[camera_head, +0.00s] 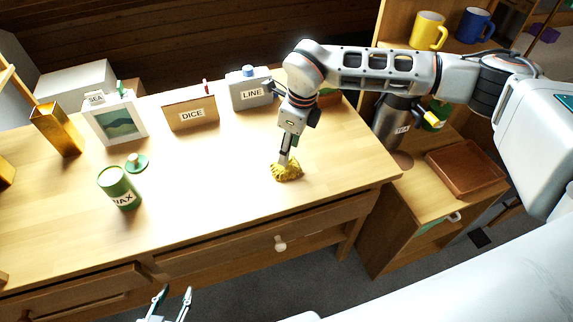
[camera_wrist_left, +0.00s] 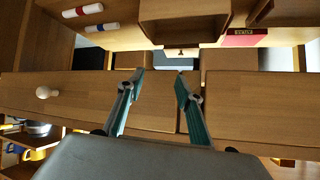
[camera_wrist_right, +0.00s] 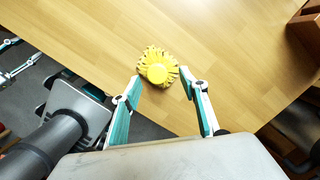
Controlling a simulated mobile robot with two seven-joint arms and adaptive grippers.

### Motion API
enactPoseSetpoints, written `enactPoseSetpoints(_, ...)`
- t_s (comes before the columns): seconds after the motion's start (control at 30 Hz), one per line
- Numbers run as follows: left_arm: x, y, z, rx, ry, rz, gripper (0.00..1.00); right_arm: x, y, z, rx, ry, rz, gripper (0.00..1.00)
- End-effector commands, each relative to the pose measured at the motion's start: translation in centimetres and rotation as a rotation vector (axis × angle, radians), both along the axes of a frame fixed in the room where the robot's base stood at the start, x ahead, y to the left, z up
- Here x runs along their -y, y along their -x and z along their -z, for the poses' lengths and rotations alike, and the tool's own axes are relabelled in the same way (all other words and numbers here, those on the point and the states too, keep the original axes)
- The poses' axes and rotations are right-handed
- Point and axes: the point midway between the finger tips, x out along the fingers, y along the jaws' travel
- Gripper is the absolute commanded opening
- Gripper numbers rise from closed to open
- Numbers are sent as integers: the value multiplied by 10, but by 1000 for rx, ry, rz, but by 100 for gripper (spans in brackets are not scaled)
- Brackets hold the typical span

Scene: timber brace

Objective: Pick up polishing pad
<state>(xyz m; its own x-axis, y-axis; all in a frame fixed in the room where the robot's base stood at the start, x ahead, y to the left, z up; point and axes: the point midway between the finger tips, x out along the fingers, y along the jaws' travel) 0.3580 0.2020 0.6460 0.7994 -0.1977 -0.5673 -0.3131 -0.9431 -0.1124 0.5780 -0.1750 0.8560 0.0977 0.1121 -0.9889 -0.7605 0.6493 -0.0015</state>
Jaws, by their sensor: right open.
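The polishing pad (camera_head: 286,171) is a yellow, shaggy round pad lying on the wooden tabletop near its right front edge. In the right wrist view the pad (camera_wrist_right: 158,68) shows a smooth yellow knob at its centre. My right gripper (camera_wrist_right: 161,76) is open, with its fingertips on either side of the pad's near part; I cannot tell whether they touch it. In the head view the right gripper (camera_head: 285,157) points down over the pad and partly hides it. My left gripper (camera_head: 175,292) is open and empty in front of the drawers, also seen in the left wrist view (camera_wrist_left: 160,74).
A green WAX tin (camera_head: 119,187) and its green lid (camera_head: 136,163) are left of the pad. A DICE box (camera_head: 190,109), a LINE box (camera_head: 250,89) and a SEA picture (camera_head: 115,120) stand behind. The tabletop around the pad is clear. A drawer knob (camera_head: 280,244) sticks out below.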

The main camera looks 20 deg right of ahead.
Motion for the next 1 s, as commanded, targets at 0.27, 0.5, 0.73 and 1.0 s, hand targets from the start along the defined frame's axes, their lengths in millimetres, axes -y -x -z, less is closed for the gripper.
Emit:
enactPoseSetpoints(0.27,0,-1,-3,2,1,0,36,-8,-2,37,-2,-1,1,44)
enactPoseSetpoints(0.5,0,-1,-3,2,1,0,36,-9,-3,42,-1,-2,-1,44)
enactPoseSetpoints(0.73,0,-1,-3,2,1,0,36,-9,-2,42,-1,-2,0,2)
enactPoseSetpoints(1.0,0,-1,-3,3,1,-1,36,-9,-2,42,-1,-2,0,1)
